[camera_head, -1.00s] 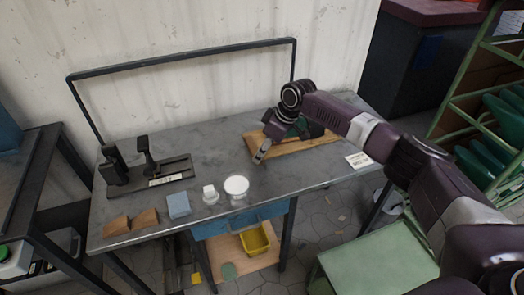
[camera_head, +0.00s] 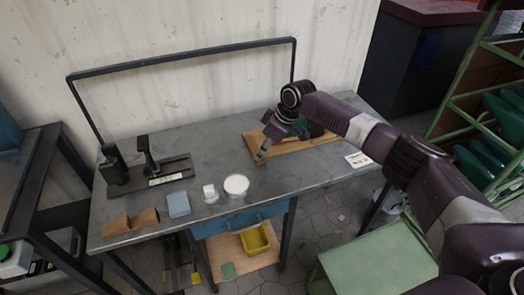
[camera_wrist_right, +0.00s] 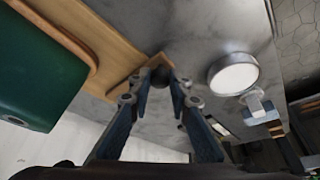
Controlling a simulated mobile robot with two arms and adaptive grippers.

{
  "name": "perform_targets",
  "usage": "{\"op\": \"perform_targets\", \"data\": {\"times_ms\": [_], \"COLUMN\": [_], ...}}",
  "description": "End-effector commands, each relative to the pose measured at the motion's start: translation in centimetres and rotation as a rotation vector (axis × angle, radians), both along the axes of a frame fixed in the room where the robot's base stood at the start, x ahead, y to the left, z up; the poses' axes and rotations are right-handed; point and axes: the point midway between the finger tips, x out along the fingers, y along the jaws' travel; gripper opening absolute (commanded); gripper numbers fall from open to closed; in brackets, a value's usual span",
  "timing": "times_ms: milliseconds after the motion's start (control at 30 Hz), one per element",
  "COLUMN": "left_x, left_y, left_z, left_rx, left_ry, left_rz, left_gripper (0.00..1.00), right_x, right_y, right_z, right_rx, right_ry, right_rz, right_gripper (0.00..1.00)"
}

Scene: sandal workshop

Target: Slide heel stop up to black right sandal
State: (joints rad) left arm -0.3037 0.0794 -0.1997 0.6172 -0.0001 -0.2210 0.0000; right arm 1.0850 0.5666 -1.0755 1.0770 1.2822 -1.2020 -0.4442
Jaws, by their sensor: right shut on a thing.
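A long wooden board (camera_head: 283,146) lies on the back right of the grey workbench. A dark shape (camera_head: 316,129), perhaps the black sandal, shows on it, partly hidden by my right arm. A green body (camera_wrist_right: 45,75) rises over the board in the right wrist view. My right gripper (camera_head: 262,154) is low at the board's left end. In the right wrist view my right gripper (camera_wrist_right: 160,86) is shut on a dark round knob (camera_wrist_right: 161,74) at a small wooden piece, likely the heel stop (camera_wrist_right: 157,60). The gap between this piece and the sandal is unclear. My left gripper is out of view.
A round white dish (camera_head: 236,184), a small white item (camera_head: 210,193), a blue block (camera_head: 178,204) and brown wedges (camera_head: 131,221) stand along the front. A black fixture (camera_head: 160,172) is at the left. A white card (camera_head: 358,160) lies at the right. The bench middle is clear.

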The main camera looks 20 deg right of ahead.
Motion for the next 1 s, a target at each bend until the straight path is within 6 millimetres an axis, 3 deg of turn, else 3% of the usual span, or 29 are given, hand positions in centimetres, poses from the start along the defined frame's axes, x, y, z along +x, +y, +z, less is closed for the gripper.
{"op": "perform_targets", "data": {"times_ms": [200,533,567,700,1000], "left_x": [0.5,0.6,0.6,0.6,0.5], "left_y": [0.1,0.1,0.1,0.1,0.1], "left_z": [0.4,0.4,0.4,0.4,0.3], "left_rx": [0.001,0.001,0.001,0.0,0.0], "left_ry": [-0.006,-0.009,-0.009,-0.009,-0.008], "left_rz": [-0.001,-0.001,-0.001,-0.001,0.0], "left_gripper": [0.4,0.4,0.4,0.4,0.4], "right_x": [0.3,0.3,0.3,0.3,0.2], "right_y": [-3.9,-4.6,-4.6,-4.4,-4.2], "right_z": [0.1,0.1,0.1,0.1,0.2], "right_rx": [-0.006,-0.009,-0.009,-0.008,-0.004], "right_ry": [-0.002,-0.004,-0.004,-0.003,-0.002], "right_rz": [-0.011,-0.01,-0.01,-0.008,-0.005], "right_gripper": [0.0,0.0,0.21,0.36,0.36]}}
